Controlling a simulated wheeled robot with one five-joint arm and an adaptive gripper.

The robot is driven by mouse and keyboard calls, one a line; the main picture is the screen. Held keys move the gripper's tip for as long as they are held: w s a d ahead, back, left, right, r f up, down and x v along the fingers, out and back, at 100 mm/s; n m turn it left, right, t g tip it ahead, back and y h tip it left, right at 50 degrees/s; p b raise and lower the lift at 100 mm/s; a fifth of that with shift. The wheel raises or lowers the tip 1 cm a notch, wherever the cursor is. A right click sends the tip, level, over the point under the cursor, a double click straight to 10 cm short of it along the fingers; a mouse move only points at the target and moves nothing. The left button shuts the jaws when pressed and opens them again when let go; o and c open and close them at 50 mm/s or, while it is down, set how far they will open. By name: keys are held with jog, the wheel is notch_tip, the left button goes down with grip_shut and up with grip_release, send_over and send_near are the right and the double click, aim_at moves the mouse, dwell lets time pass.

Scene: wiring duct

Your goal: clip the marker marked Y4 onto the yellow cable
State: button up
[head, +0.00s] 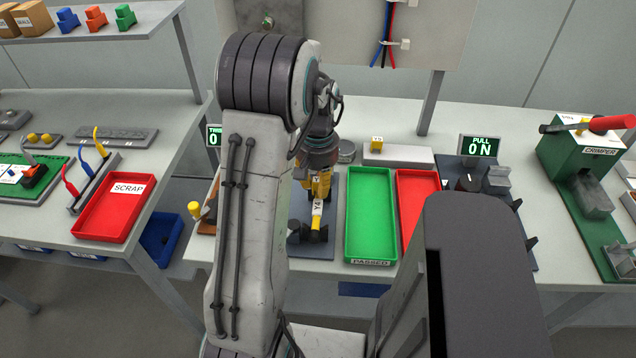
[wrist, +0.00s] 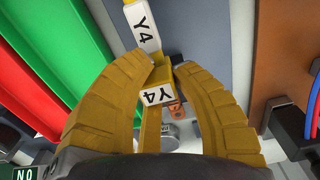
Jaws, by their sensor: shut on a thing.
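In the wrist view, my gripper (wrist: 168,68) has its two yellow fingers closed around a small yellow marker (wrist: 158,82) with a white face reading Y4. A yellow strip runs below it between the fingers; I cannot tell if it is the cable. Just beyond the fingertips is the yellow cable (wrist: 134,4) with a white Y4 label (wrist: 146,28). In the head view, my gripper (head: 318,190) is low over a dark fixture plate (head: 332,185), and the cable's label (head: 317,208) shows just in front of it. Whether marker and cable touch is unclear.
A green tray (head: 370,215) marked PASSED and a red tray (head: 416,195) stand to the right of the plate. A yellow block (head: 377,143) sits on a pale bar (head: 410,156) behind. A pull tester (head: 478,185) and a crimper (head: 590,150) are further right.

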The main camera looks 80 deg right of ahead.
aim_at(318, 179)
jog(key=shift+f+b, duration=0.5)
jog(key=shift+f, duration=0.25)
jog(key=o, duration=0.8)
jog(key=shift+o, duration=0.2)
notch_tip(318, 179, up, 12)
jog(key=shift+r, duration=0.1)
dwell(0.6)
